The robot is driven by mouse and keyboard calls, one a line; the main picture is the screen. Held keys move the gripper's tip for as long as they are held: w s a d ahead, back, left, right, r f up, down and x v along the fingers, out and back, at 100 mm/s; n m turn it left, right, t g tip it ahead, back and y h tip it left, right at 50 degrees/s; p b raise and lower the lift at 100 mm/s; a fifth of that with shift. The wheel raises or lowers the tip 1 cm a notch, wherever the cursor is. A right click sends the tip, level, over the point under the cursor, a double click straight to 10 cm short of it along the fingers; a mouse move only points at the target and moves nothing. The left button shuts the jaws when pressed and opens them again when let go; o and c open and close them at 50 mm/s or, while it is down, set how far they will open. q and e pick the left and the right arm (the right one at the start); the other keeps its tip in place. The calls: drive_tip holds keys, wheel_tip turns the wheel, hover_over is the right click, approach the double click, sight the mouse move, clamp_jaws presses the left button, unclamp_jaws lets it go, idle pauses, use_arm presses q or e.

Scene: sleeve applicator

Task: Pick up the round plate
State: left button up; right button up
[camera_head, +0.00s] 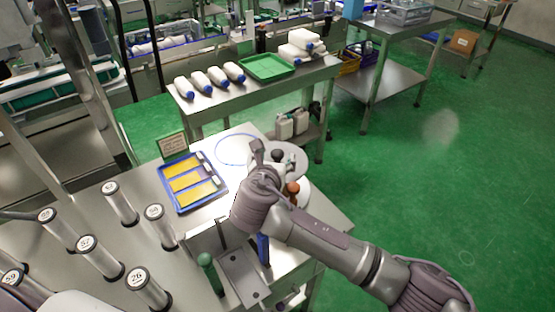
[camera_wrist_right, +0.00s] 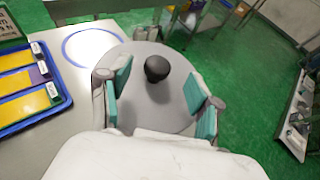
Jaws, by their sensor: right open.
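The grey round plate (camera_wrist_right: 150,112) with a black knob (camera_wrist_right: 157,68) at its middle lies flat near the table's edge. In the head view this plate (camera_head: 296,156) is partly hidden by my right gripper (camera_head: 268,157). In the right wrist view my right gripper (camera_wrist_right: 157,94) is open, with its teal finger pads on either side of the knob and apart from it. I cannot tell exactly how high the fingers are above the plate. A second pale plate (camera_head: 304,198) with a brown knob (camera_head: 292,188) is partly behind my right arm. My left gripper is not in view.
A blue tray (camera_head: 167,186) with yellow strips lies left of the plates, below a small sign (camera_head: 173,145). A blue ring (camera_head: 235,150) is marked on the table (camera_head: 243,131). Several numbered metal cylinders (camera_head: 120,204) stand at left. Green floor is open at right.

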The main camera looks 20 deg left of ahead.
sight(277, 154)
drive_tip(key=shift+x, duration=1.55)
drive_tip(key=shift+a, duration=0.15)
clamp_jaws()
